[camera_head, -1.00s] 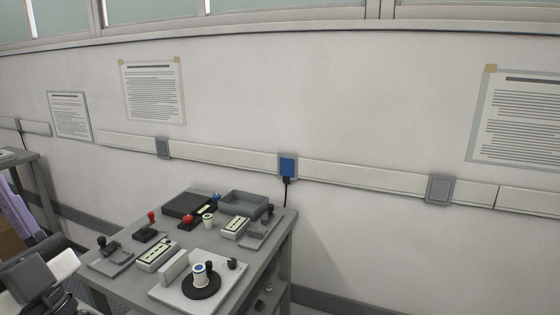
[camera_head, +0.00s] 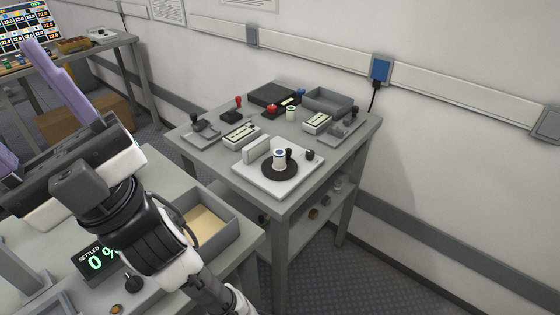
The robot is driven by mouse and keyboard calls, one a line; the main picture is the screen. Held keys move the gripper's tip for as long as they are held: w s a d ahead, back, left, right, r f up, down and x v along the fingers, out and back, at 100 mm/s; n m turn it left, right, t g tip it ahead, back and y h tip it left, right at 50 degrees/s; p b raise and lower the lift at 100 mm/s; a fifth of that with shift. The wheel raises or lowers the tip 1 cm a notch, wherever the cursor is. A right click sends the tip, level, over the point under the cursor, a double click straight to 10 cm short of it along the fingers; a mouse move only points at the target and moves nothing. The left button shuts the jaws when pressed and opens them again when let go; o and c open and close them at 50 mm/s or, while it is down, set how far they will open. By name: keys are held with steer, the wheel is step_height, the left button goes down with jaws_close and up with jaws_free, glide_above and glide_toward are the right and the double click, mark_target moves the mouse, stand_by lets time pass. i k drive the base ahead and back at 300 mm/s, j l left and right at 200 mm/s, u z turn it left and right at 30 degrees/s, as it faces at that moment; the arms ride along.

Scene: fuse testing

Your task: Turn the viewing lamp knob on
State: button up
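Another small black knob (camera_head: 310,155) sits on the right of a pale square plate (camera_head: 262,183) on the grey table, next to a black disc carrying a white cylinder. No readable label shows which knob belongs to the viewing lamp. My arm's dark and white end (camera_head: 80,180) is at the left, above the near bench and apart from the grey table. Its fingertips cannot be made out, so its opening is unclear.
The grey table (camera_head: 352,152) carries small devices, red-topped knobs and dark trays. An open grey tray (camera_head: 222,248) lies on the near bench beside my arm. A bench with a screen (camera_head: 24,28) stands at the back left. Floor (camera_head: 345,275) is clear at right.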

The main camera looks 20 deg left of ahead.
mark_target(310, 154)
steer(key=i+l, duration=0.2)
steer(key=l, duration=0.2)
steer(key=i+l, duration=0.15)
steer(key=l, duration=0.25)
steer(key=i+l, duration=0.2)
steer(key=l, duration=0.2)
steer(key=i+l+u, duration=0.1)
steer(key=l+u, duration=0.15)
steer(key=u, duration=0.15)
steer(key=l+u, duration=0.25)
steer(key=u, duration=0.15)
steer(key=i+j+u, duration=0.1)
steer(key=u, duration=0.35)
steer(key=i+u, duration=0.2)
steer(key=u, duration=0.2)
steer(key=i, duration=0.2)
